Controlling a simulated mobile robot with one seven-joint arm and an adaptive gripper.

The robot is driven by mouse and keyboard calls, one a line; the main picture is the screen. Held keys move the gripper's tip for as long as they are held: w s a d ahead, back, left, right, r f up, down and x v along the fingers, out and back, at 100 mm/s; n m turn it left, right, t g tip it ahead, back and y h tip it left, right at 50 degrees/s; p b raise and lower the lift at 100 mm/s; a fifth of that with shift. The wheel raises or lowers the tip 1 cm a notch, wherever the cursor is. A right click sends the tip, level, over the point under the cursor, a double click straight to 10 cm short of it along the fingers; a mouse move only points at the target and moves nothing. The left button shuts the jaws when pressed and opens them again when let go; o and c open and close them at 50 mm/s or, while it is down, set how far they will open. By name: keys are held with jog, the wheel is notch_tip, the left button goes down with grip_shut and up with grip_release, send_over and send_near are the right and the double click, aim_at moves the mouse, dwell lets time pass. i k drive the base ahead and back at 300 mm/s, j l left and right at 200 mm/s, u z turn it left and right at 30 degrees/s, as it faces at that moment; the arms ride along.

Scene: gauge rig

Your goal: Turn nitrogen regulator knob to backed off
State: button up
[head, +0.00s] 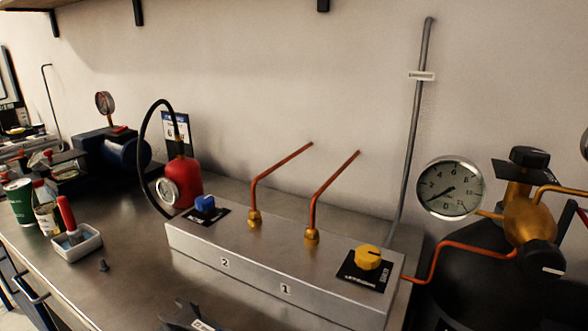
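A brass regulator (530,222) stands on top of a dark cylinder (480,280) at the right. A black knob (530,157) tops its brass stem; I take it for the nitrogen regulator knob. Its setting is not readable here. A round white gauge (450,188) is joined to the regulator's left side, with its needle pointing to the lower left.
A metal manifold box (255,285) on the bench carries a blue knob (205,203), a yellow knob (368,257) and two upright copper pipes. A copper line (455,246) runs to the regulator. A red bottle (183,180) and blue pump (120,148) stand left.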

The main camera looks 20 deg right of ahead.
aim_at(540, 261)
jog(key=k+l+z, duration=0.1)
jog(key=k+z, duration=0.25)
jog(key=k+l+z, duration=0.1)
jog(key=z, duration=0.3)
jog(key=k+l+z, duration=0.2)
jog(key=z, duration=0.15)
